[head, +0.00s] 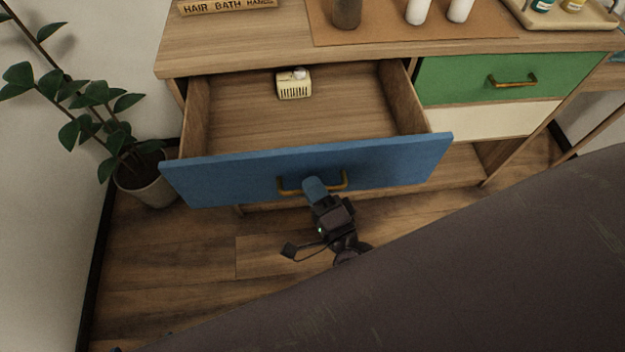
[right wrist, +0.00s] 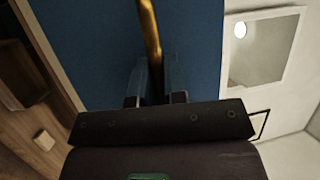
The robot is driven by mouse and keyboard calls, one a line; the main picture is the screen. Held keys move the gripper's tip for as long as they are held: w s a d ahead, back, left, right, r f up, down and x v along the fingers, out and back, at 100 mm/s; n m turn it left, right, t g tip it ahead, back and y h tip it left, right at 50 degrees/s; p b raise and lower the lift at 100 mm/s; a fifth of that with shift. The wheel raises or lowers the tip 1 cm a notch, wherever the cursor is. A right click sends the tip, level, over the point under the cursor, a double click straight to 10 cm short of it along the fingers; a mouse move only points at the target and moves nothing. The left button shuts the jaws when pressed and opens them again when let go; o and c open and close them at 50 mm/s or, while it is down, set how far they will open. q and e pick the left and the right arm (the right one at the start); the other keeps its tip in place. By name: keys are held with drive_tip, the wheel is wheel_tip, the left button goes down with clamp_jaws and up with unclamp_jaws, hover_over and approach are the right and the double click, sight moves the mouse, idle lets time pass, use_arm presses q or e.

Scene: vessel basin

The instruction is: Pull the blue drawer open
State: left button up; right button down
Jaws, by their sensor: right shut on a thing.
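The blue drawer (head: 225,178) stands well out from the wooden cabinet, and its inside shows. A small cream ribbed box (head: 294,85) sits at the back of the drawer. The brass handle (head: 287,186) is on the middle of the blue front. My right gripper (head: 314,190) is at this handle. In the right wrist view, the fingers of my right gripper (right wrist: 157,80) are shut on the brass handle (right wrist: 150,35), with the blue front (right wrist: 90,45) behind. My left gripper is not in view.
A green drawer (head: 455,80) to the right is shut, above a cream front (head: 500,122). Bottles and a tray (head: 595,22) stand on the cabinet top (head: 220,53). A potted plant (head: 148,185) stands on the floor at the left. A large dark surface fills the lower right.

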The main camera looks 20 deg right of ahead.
drive_tip(key=c, duration=1.5)
unclamp_jaws()
drive_tip(key=shift+o, duration=0.2)
drive_tip(key=v, duration=1)
drive_tip(key=shift+s, duration=0.4)
drive_tip(key=shift+f, duration=0.1)
